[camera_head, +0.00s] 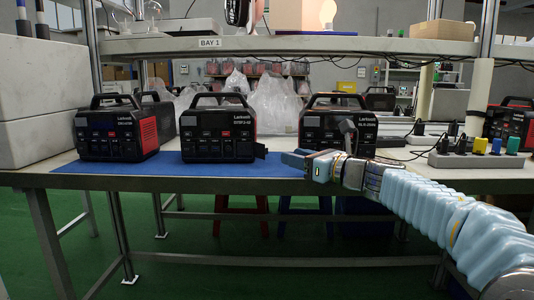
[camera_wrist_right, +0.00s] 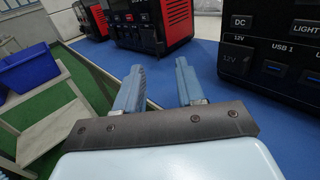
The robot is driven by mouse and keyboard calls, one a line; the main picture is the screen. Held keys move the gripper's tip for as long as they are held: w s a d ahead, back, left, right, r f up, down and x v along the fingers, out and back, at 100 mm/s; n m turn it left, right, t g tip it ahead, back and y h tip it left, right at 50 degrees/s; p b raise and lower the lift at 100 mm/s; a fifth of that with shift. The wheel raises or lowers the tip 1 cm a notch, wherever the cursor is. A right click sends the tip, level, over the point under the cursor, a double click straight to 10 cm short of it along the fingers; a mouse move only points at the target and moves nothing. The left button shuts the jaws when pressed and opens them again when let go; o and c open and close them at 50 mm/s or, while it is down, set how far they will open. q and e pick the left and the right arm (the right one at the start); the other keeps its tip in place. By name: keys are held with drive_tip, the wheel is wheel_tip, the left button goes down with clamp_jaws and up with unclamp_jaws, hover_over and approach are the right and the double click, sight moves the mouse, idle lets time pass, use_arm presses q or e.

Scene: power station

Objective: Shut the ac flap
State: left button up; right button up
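Three black-and-red power stations stand in a row on a blue mat: a left one (camera_head: 118,128), a middle one (camera_head: 217,128) and a right one (camera_head: 338,122). My right gripper (camera_head: 293,158) is in front of the gap between the middle and right stations, fingers pointing left, apart from the flap. In the right wrist view its two fingers (camera_wrist_right: 159,82) are apart with nothing between them. A station front with DC and USB labels (camera_wrist_right: 270,50) is close on the right. My left gripper is out of view.
The grey table (camera_head: 200,184) has its front edge just below the gripper. A power strip with coloured plugs (camera_head: 478,152) and cables lie to the right. A shelf (camera_head: 290,45) crosses above. A blue bin (camera_wrist_right: 28,68) shows at the wrist view's left.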

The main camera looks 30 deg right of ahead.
sight(267, 149)
drive_tip(key=x, duration=0.9)
drive_tip(key=shift+w, duration=0.1)
clamp_jaws()
